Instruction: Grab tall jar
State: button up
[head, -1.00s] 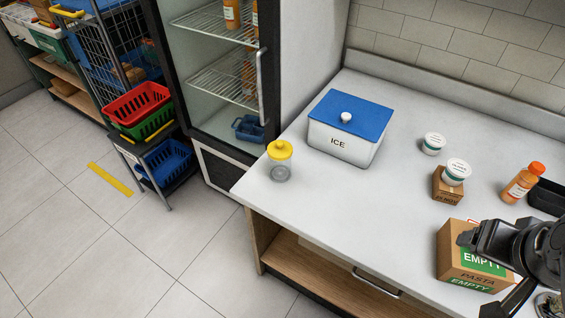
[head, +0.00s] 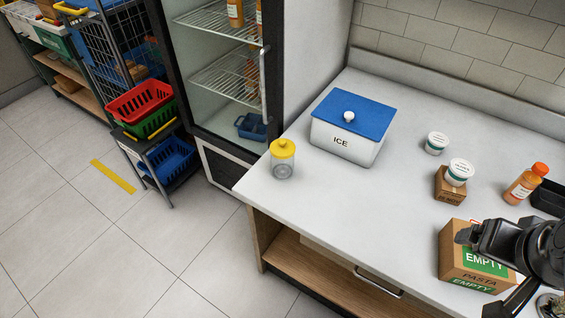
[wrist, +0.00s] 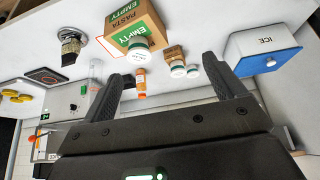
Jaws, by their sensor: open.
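A clear jar with a yellow lid (head: 283,158) stands upright near the left front corner of the white counter (head: 330,211) in the head view. I cannot make it out in the wrist view. My gripper (head: 466,236) is at the right of the head view, over the pasta box and well to the right of the jar. In the wrist view its two fingers (wrist: 163,70) are spread apart with nothing held between them.
The ice box (head: 340,143) with a blue lid stands right of the jar. The pasta box (head: 451,252), small white tubs (head: 436,143), a small brown carton (head: 447,187) and an orange bottle (head: 525,184) stand further right. The counter's middle is clear.

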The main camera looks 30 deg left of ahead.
jog(key=w+a+r+n+g, duration=0.2)
jog(key=w+a+r+n, duration=0.1)
jog(key=w+a+n, duration=0.7)
jog(key=n+g, duration=0.4)
jog(key=n, duration=1.8)
send_over(283, 140)
notch_tip(283, 140, down, 15)
jog(key=shift+d+r, duration=0.1)
notch_tip(283, 140, down, 5)
jog(key=shift+r, duration=0.15)
jog(key=shift+s+f, duration=0.1)
jog(key=shift+f, duration=2.9)
jog(key=shift+c, duration=0.3)
